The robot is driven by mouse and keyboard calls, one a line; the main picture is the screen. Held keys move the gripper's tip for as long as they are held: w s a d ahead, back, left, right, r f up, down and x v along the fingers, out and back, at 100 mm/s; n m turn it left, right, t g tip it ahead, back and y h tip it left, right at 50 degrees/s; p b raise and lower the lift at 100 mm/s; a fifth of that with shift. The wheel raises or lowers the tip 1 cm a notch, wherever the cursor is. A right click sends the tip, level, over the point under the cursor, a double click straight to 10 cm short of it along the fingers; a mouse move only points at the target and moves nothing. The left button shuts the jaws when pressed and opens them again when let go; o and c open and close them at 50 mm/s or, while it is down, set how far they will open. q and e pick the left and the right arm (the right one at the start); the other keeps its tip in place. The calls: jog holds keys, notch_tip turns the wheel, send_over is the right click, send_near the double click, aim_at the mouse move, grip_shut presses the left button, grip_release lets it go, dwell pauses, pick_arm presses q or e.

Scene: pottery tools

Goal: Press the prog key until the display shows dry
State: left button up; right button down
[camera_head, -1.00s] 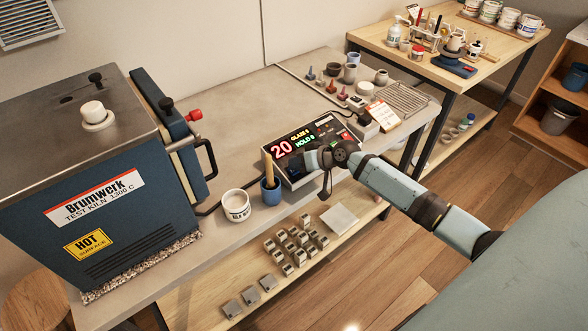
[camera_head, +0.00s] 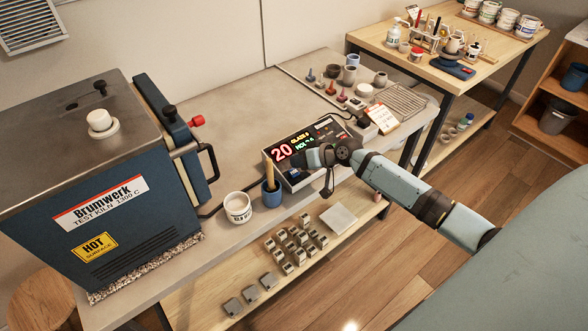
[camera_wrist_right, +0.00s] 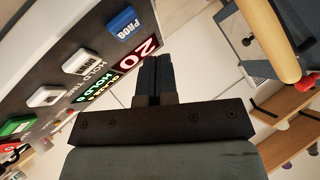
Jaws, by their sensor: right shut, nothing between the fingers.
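The controller box (camera_head: 297,183) sits at the front edge of the grey bench. Its display (camera_head: 281,152) shows a large red 20. A yellow line beside it reads GLAZE with a character I cannot read surely; the green line under it is too small to read in the head view. The blue PROG key (camera_wrist_right: 121,22) shows at the top of the right wrist view, beside the red 20 (camera_wrist_right: 137,53). My right gripper (camera_wrist_right: 157,60) is shut and empty, its tips close to the panel and beside the PROG key, not visibly over it. My left gripper is out of view.
A blue cup (camera_head: 271,194) with a wooden handle and a white jar (camera_head: 238,207) stand left of the box. The kiln (camera_head: 110,190) with a HOT label is farther left. Small cones, pots and a wire rack (camera_head: 402,101) stand behind and right.

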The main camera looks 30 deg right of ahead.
aim_at(300, 178)
pick_arm(q)
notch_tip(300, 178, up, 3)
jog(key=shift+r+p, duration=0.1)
jog(key=shift+p, duration=1.05)
pick_arm(e)
jog(key=r, duration=0.1)
jog(key=s+r, duration=0.1)
jog(key=r, duration=0.1)
jog(key=shift+r, duration=0.2)
jog(key=s+a+f+n+h, duration=0.1)
jog(key=s+a+f, duration=0.8)
jog(key=s, duration=0.2)
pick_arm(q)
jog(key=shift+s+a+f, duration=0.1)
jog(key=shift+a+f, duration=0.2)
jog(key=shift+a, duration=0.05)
pick_arm(e)
jog(key=s+a+n+h, duration=0.1)
jog(key=s+a, duration=0.3)
jog(key=s, duration=0.4)
jog(key=s+a+n+t+h, duration=0.1)
jog(key=s+a, duration=0.3)
jog(key=s, duration=0.3)
jog(key=shift+s+f, duration=0.35)
